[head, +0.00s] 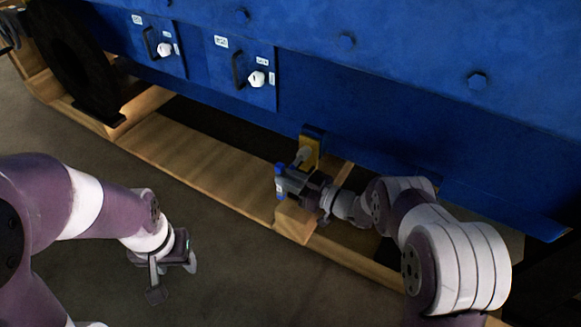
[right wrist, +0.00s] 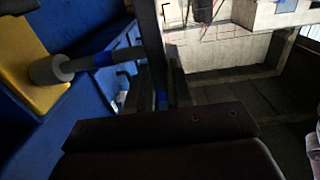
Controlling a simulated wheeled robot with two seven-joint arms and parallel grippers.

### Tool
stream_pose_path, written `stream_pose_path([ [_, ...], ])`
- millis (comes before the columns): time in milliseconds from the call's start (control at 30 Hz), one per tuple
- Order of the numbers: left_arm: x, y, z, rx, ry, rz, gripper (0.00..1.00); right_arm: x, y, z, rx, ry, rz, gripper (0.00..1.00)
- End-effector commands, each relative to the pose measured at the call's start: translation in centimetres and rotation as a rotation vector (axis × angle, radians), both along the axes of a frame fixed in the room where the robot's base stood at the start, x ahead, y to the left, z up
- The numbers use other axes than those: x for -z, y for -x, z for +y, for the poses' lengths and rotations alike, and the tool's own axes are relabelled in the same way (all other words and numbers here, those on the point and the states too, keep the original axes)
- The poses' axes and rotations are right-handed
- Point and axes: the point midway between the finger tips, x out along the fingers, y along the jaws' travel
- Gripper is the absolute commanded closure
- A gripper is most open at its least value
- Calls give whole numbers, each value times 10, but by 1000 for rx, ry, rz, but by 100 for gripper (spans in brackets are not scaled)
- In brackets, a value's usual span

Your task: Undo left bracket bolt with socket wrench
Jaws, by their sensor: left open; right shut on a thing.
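My right gripper (head: 290,184) is shut on the socket wrench (head: 280,168), whose blue end shows above the fingers. In the right wrist view, the wrench's grey socket (right wrist: 50,70) and its shaft with a blue band point left, at the face of the yellow bracket (right wrist: 22,62). The bracket (head: 310,150) sits low on the blue engine side in the head view. The bolt is hidden behind the socket; I cannot tell whether the socket is seated on it. My left gripper (head: 172,275) is open and empty over the floor at the lower left.
The blue engine housing (head: 370,90) fills the back, with two panels bearing handles and white knobs (head: 257,79). A wooden skid (head: 190,160) runs along its foot, with a wooden block (head: 296,220) below my right gripper. The floor around my left gripper is clear.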

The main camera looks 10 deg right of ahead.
Motion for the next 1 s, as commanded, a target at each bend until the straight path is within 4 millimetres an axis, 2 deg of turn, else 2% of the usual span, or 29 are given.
stream_pose_path([
  [33,-22,0,0,0,0,0,49,-15,-2,1,1,32,20,100],
  [400,-92,0,0,0,0,0,49,-19,-6,9,-1,312,223,100],
  [500,-98,0,0,0,0,0,49,-16,-8,10,1,360,258,100],
  [833,-96,0,0,0,0,1,49,-11,-7,10,2,376,269,100],
  [1000,-106,0,0,0,0,0,49,-12,5,19,0,376,270,100],
])
